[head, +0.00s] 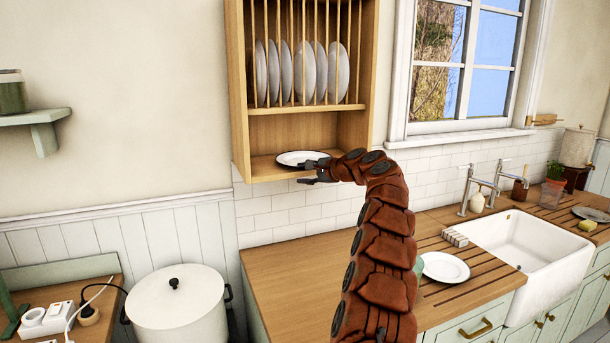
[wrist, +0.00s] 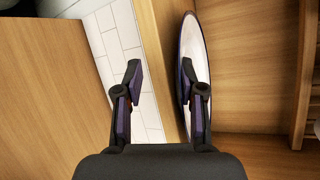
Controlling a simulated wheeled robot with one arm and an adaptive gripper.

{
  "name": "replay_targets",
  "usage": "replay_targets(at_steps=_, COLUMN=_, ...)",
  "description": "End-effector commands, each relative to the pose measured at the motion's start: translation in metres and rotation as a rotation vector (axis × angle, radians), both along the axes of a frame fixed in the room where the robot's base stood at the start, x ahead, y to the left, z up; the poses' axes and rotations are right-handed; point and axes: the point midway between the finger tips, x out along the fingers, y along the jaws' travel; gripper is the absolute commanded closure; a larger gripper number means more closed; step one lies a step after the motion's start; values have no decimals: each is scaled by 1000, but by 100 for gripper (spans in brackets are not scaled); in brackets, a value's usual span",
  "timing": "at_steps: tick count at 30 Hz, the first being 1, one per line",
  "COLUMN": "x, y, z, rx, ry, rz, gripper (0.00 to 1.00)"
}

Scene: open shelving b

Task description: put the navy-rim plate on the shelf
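The navy-rim plate (head: 297,157) lies flat on the bottom shelf (head: 262,168) of the wooden wall rack, near its front edge. Its thin dark rim also shows in the wrist view, where the plate (wrist: 190,38) appears edge-on along the right finger. My gripper (head: 311,172) is at the shelf's front edge, at the right side of the plate. In the wrist view my gripper (wrist: 161,75) has its fingers apart, with only the shelf edge and wall tiles visible between them. One finger overlaps the plate's rim; I cannot tell whether it touches.
Several plates (head: 310,72) stand upright behind dowels above. Below are a wooden counter (head: 290,270), a white plate (head: 446,267) by the sink (head: 535,250), and a large white pot (head: 178,305) at lower left. The window (head: 465,65) is right of the rack.

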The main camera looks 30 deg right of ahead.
Motion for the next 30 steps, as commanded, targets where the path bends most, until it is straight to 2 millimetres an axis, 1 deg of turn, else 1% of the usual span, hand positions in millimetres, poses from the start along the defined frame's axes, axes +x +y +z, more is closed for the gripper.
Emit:
replay_targets(at_steps=13, x=-1, y=-1, z=3, rx=-1, ry=-5, rz=-3, gripper=65)
replay_targets(at_steps=17, x=-4, y=-2, z=6, rx=-1, ry=-6, rz=-3, gripper=65)
replay_targets(at_steps=26, x=-26, y=-10, z=14, rx=0, ry=-8, rz=-2, gripper=65)
replay_targets(at_steps=30, x=-40, y=-16, z=19, rx=0, ry=-9, rz=-3, gripper=65)
